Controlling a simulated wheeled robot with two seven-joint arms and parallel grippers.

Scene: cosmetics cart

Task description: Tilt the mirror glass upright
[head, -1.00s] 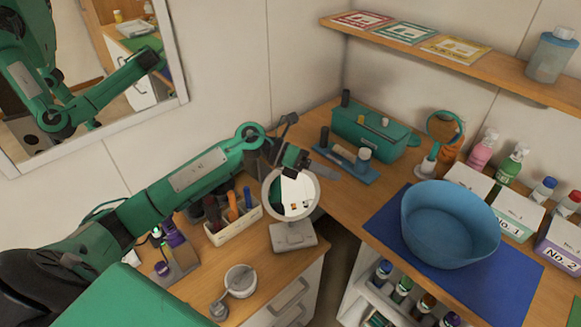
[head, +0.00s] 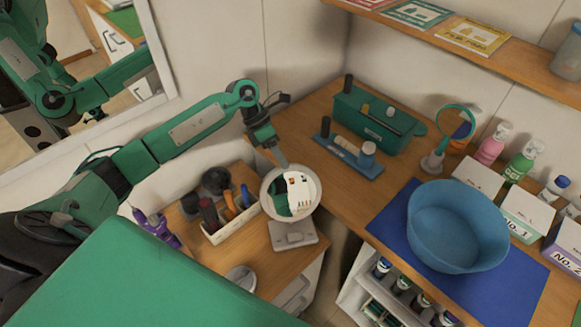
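The round mirror glass (head: 300,192) sits in a pale ring frame on a grey stand (head: 292,236), near the right edge of the low wooden cabinet. The glass faces up toward my head camera, so it leans back. It reflects green and white shapes. Contact cannot be made out. My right gripper is not in view.
A pen box (head: 232,222) stands left of the mirror, and a lidded jar (head: 240,279) in front. On the wooden counter are a green case (head: 375,122), a blue tray (head: 348,158), a green hand mirror (head: 437,150) and a blue basin (head: 455,228). A wall mirror (head: 160,48) hangs left.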

